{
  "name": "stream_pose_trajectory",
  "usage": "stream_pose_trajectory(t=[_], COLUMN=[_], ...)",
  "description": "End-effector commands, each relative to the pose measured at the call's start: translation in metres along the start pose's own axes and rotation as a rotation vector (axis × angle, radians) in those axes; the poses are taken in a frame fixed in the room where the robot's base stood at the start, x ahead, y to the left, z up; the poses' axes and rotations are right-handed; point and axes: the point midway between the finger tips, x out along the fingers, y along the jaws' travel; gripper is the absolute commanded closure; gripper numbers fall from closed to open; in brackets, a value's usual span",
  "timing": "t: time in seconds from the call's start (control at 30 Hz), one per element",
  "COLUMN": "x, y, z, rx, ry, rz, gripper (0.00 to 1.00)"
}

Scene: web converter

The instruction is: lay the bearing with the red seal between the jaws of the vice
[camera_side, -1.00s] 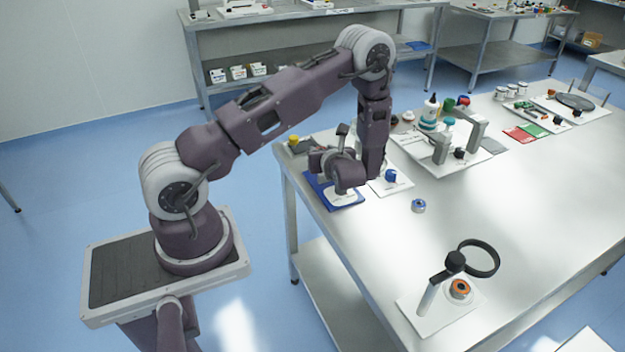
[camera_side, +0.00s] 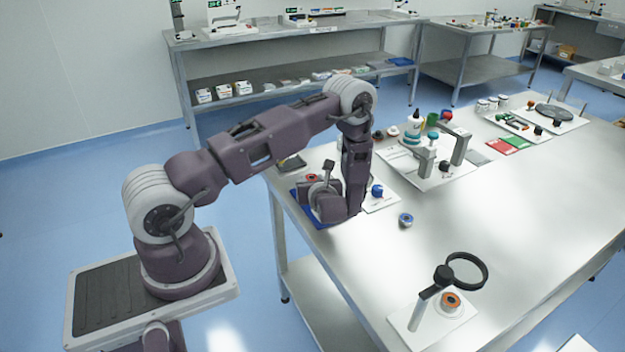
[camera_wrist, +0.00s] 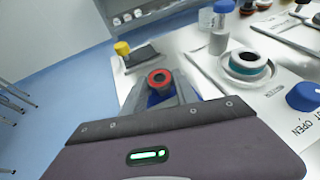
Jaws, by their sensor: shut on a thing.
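The bearing with the red seal (camera_wrist: 159,78) is a dark ring with a red band. In the wrist view it sits between the two grey fingers of my gripper (camera_wrist: 158,92), which is shut on it. Blue shows just below it. In the side view the red seal (camera_side: 312,178) shows beside my wrist, over the blue tray (camera_side: 299,196); the fingertips are mostly hidden. I cannot tell whether the bearing touches the tray. A grey fixture (camera_side: 425,163) with two uprights and a black knob stands farther back; I cannot tell whether it is the vice.
A blue knob (camera_side: 376,190) on a white plate is close to the right of my gripper. A blue-sealed bearing (camera_side: 405,220) lies on the bare table. A black magnifier (camera_side: 467,270) stands over an orange-sealed bearing (camera_side: 451,301) in front. The table's middle right is clear.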

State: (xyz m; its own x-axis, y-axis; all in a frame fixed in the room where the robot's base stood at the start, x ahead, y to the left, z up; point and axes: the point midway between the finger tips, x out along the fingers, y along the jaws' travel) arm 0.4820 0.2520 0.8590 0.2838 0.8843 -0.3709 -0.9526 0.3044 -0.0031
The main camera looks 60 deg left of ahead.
Motion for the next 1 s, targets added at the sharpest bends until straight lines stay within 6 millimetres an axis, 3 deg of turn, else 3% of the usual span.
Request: stream_pose_trajectory(t=[0.2, 0.23, 0.37, 0.9, 0.93, 1.0], x=[-0.0012, -0.0013, -0.0012, 0.0, 0.0, 0.0001], y=[0.0019, 0.0019, 0.0016, 0.0013, 0.0014, 0.0016], z=[-0.0079, -0.008, -0.0071, -0.0032, -0.0032, -0.0028], rx=[0.005, 0.005, 0.005, 0.003, 0.003, 0.003], ry=[0.022, 0.022, 0.02, 0.01, 0.01, 0.009], rz=[0.003, 0.003, 0.002, 0.002, 0.003, 0.003], gripper=[1.0, 0.63, 0.4, 0.4, 0.45, 0.36])
